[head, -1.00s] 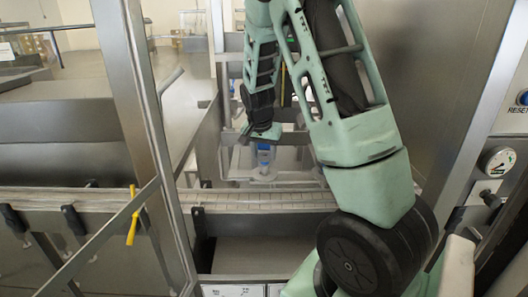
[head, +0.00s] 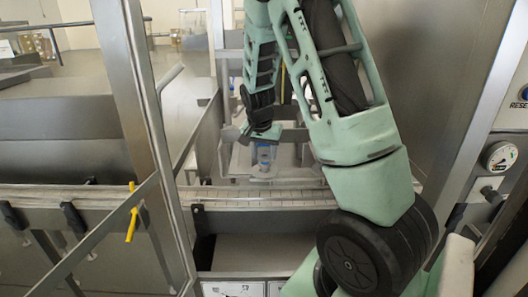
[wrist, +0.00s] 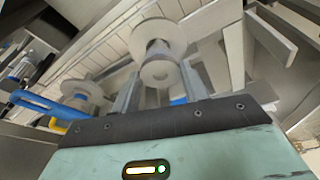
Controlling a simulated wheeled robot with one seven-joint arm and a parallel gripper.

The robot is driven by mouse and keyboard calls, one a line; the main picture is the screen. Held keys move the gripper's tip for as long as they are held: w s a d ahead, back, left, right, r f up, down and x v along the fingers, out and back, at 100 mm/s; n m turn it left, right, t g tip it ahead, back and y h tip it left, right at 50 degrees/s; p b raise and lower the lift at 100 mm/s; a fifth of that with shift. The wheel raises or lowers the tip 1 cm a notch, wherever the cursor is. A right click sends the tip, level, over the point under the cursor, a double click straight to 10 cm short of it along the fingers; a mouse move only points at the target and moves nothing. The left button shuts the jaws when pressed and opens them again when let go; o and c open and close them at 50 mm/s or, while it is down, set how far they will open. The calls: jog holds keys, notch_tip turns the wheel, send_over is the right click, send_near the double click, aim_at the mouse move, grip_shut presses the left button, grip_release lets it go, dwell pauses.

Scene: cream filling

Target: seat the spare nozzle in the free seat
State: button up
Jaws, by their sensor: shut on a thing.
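My gripper (wrist: 160,88) points down over the conveyor area, and its two silver fingers are closed on a grey nozzle (wrist: 160,71). The nozzle shows a round end and a wide pale disc above it in the wrist view. In the head view my gripper (head: 262,141) is small, with a blue and clear piece (head: 264,155) just below it. A second similar nozzle with a pale disc (wrist: 82,90) stands to the left in the wrist view. I cannot make out the free seat, or whether the held nozzle touches anything.
A blue handle (wrist: 45,106) lies left of my fingers in the wrist view. The conveyor (head: 270,198) runs across below my gripper in the head view. A steel post (head: 135,95) and a yellow lever (head: 132,222) stand at left, and a panel with a gauge (head: 499,156) at right.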

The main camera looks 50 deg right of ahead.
jog(key=shift+f+b, duration=0.5)
jog(key=shift+f, duration=0.3)
jog(key=o, duration=1.9)
jog(key=shift+o, duration=0.2)
jog(key=shift+r, duration=0.1)
jog(key=shift+r+p, duration=2.85)
jog(key=shift+r, duration=0.6)
